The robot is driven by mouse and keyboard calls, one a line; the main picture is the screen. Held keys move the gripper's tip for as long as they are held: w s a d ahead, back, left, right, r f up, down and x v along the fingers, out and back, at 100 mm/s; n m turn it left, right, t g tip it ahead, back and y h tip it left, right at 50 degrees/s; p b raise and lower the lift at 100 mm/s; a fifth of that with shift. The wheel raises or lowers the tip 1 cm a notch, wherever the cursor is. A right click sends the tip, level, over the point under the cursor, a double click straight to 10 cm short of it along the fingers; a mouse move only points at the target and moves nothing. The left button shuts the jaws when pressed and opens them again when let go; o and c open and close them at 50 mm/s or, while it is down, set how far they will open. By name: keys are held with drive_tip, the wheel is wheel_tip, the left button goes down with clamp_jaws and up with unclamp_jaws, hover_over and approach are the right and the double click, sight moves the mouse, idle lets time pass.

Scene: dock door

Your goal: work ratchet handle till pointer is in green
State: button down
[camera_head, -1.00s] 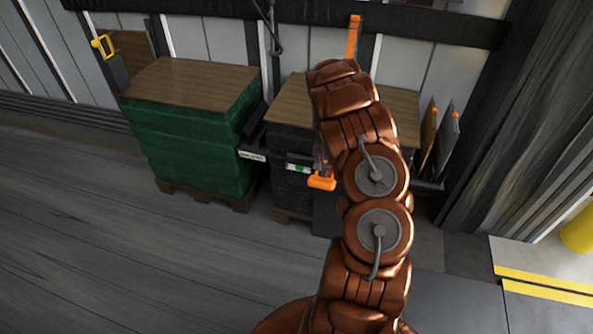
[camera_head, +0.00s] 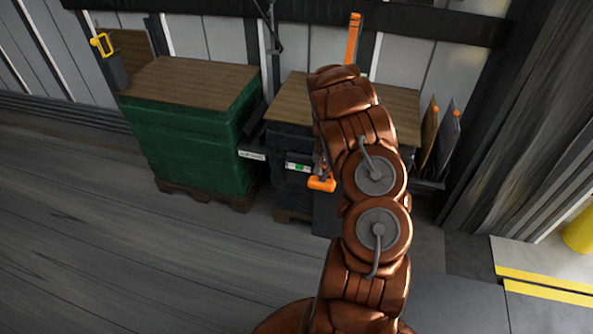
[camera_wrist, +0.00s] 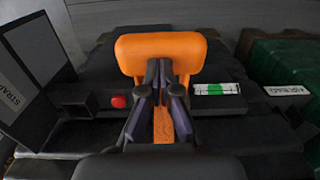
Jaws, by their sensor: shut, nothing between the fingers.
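The orange ratchet handle (camera_wrist: 160,50) is a wide, rounded grip in the upper middle of the wrist view. It also shows in the head view (camera_head: 321,184), just left of my arm. My gripper (camera_wrist: 160,72) is shut and empty, its fingertips against or just in front of the lower middle of the handle; I cannot tell if they touch. An orange strap (camera_wrist: 163,127) shows between the fingers. The gauge (camera_wrist: 232,88), white with a green zone, is right of the handle; its pointer is too small to make out. In the head view my arm hides the gripper.
A red button (camera_wrist: 118,101) is left of my fingers. An air bag label (camera_wrist: 288,91) is at the right. A green-wrapped pallet load (camera_head: 190,140) stands left of the dark load with the ratchet. Boards (camera_head: 431,140) stand at its right. The floor (camera_head: 90,230) at left is clear.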

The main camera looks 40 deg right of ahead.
drive_tip(key=shift+f+b, duration=0.7)
drive_tip(key=shift+f, duration=1.05)
drive_tip(key=shift+r, duration=0.1)
drive_tip(key=shift+w+r, duration=0.1)
drive_tip(key=shift+r, duration=3.05)
